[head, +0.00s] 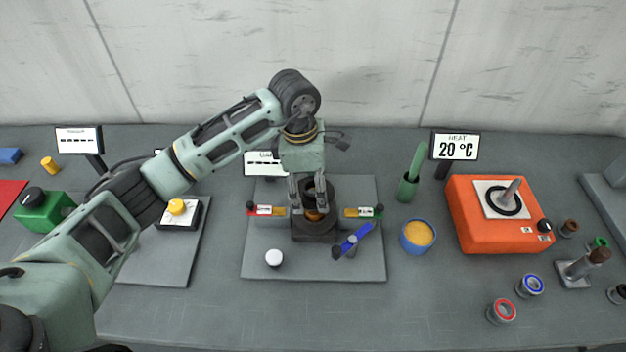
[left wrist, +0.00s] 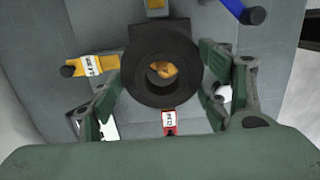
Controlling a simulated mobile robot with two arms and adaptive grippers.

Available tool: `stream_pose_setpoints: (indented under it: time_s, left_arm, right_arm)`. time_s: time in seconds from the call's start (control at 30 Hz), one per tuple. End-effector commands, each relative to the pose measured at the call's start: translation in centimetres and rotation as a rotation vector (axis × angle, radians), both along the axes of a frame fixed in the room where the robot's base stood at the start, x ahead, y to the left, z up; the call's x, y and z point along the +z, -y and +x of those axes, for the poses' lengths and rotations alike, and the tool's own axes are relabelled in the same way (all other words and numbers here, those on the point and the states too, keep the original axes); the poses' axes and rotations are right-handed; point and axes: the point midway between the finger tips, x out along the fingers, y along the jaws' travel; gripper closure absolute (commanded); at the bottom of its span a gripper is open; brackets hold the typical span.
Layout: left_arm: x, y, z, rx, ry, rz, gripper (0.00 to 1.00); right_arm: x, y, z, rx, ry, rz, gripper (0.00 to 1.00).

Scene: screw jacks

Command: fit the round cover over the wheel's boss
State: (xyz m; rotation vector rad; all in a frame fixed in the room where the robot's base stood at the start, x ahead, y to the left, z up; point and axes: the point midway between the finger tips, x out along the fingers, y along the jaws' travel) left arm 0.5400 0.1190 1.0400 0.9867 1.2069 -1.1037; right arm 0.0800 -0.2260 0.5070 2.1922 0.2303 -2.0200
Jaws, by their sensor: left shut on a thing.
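My left gripper (head: 309,207) reaches down over the dark jack base (head: 314,234) at the middle of the mat. It also shows in the left wrist view (left wrist: 160,98), its two fingers shut on a thick dark ring (left wrist: 133,72). Through the ring's hole I see a brass-coloured part (left wrist: 163,70), which also shows in the head view below the ring. The ring appears above or around this part; I cannot tell whether it touches. A small white round piece (head: 274,258) lies on the mat's front left. I cannot tell which piece is the cover. The right gripper is not in view.
The grey mat (head: 351,271) carries a red tag (head: 266,211), a yellow-green tag (head: 363,212) and a blue-handled tool (head: 357,238). A blue cup (head: 418,237), a green holder (head: 408,188) and an orange heater (head: 480,228) stand to the right. The mat's front is mostly clear.

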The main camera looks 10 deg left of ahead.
Motion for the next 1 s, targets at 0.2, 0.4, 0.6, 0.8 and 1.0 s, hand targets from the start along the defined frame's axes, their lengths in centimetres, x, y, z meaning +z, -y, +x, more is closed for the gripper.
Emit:
stream_pose_setpoints:
  time_s: [0.2,0.4,0.6,0.8,1.0]
  left_arm:
    - [-1.3,0.1,0.0,-0.001,0.001,-0.002,0.72]
    - [-2.4,0.1,0.0,-0.001,0.001,-0.002,0.72]
    - [-3.7,0.0,0.0,-0.002,0.000,-0.001,0.72]
    - [-5.1,0.1,0.0,-0.002,0.000,0.000,0.85]
    - [-6.0,0.1,-0.1,-0.002,-0.003,0.001,0.92]
  right_arm:
    - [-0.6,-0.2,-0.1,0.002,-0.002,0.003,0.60]
    - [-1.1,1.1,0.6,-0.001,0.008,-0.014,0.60]
    - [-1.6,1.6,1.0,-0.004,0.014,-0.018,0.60]
    - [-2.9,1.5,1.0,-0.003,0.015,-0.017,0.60]
    - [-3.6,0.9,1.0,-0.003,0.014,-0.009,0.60]
